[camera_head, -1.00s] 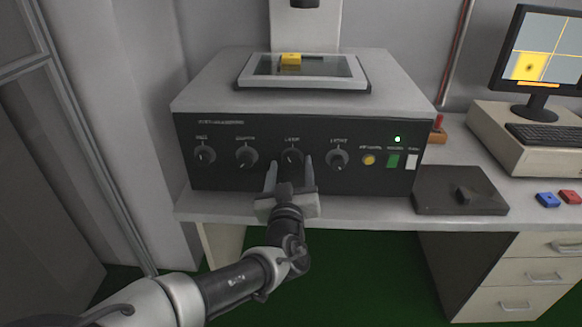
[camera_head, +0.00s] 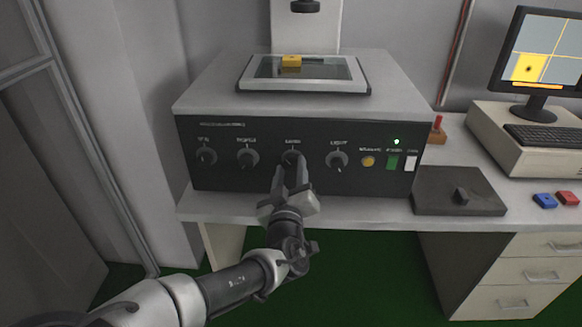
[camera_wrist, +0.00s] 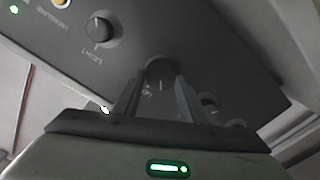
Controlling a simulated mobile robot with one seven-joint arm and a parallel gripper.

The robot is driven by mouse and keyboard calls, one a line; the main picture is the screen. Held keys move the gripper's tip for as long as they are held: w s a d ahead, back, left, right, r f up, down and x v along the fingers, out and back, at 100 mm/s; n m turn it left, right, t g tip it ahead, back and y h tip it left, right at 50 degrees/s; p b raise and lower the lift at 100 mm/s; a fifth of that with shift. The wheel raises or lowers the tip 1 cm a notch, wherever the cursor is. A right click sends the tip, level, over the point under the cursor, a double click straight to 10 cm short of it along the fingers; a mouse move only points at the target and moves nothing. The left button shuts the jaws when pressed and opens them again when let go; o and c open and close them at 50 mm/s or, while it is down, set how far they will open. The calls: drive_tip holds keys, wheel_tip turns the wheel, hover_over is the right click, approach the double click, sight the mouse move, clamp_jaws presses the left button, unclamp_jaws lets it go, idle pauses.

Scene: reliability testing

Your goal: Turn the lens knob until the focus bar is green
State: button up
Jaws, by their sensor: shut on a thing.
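A dark front panel (camera_head: 225,180) carries a row of round knobs. My gripper (camera_head: 290,170) is shut on the third knob from the left (camera_head: 292,154). Its fingers are on either side of this knob, which also shows between them in the wrist view (camera_wrist: 161,70). The knob's label is too blurred in the head view to read surely, and the fingers partly hide the knob. The monitor (camera_head: 545,50) at the upper right shows a yellow picture with an orange bar (camera_head: 537,86) below it; I see no green on the bar.
Neighbouring knobs stand left (camera_head: 248,158) and right (camera_head: 337,160) of my gripper. Yellow (camera_head: 368,161), green (camera_head: 393,161) and white buttons lie farther right. A yellow block (camera_head: 291,61) sits on the top stage. A dark box (camera_head: 460,192) stands right of the panel.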

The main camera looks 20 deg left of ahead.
drive_tip(key=n+p, duration=0.2)
drive_tip(key=n, duration=0.4)
drive_tip(key=shift+a, duration=0.1)
idle(0.5)
drive_tip(key=o, duration=1.1)
drive_tip(key=shift+c, duration=0.2)
drive_tip(key=shift+f, duration=0.1)
